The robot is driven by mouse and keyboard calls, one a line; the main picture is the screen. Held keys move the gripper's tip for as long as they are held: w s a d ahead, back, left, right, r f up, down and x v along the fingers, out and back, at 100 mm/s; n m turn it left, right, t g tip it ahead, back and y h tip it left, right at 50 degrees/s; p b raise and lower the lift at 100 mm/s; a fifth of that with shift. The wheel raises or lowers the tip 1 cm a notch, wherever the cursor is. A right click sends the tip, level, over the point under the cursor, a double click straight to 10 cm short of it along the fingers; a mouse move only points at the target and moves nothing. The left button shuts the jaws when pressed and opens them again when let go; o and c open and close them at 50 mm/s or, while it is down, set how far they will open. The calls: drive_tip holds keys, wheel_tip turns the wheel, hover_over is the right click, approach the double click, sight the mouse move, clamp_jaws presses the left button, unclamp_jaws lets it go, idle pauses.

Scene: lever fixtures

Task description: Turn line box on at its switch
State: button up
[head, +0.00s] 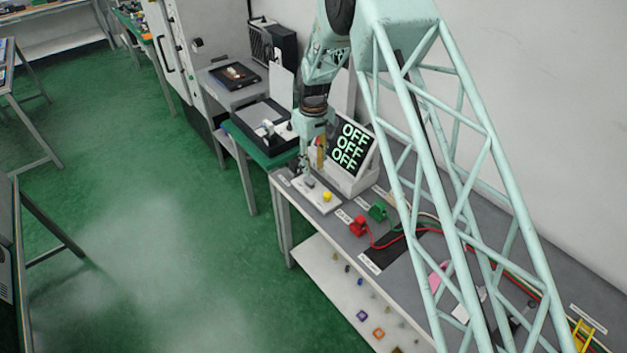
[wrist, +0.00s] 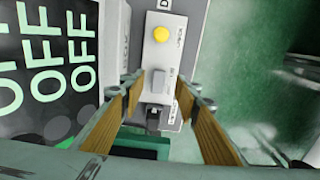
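A white switch panel (head: 318,197) lies at the far left end of the grey bench, with a yellow button (head: 327,196) on it. In the wrist view the panel (wrist: 178,55) shows the yellow button (wrist: 161,34), a small grey block (wrist: 157,82) and a dark switch part (wrist: 153,117). My gripper (head: 311,170) is low over the panel. In the wrist view its fingers (wrist: 159,88) are apart, one each side of the grey block and dark part; contact cannot be told. The screen (head: 353,146) behind reads OFF on three lines. The panel's small labels are not readable.
A red block (head: 358,226) and a green block (head: 378,211) with cables stand on the bench right of the panel. The screen also fills the left of the wrist view (wrist: 45,60). Green floor (head: 150,250) lies open in front of the bench.

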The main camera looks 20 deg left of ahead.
sight(314, 182)
drive_tip(key=shift+f+p, duration=0.4)
drive_tip(key=shift+f, duration=3.6)
drive_tip(key=shift+c, duration=0.5)
drive_tip(key=shift+f, duration=0.1)
drive_tip(key=c, duration=0.8)
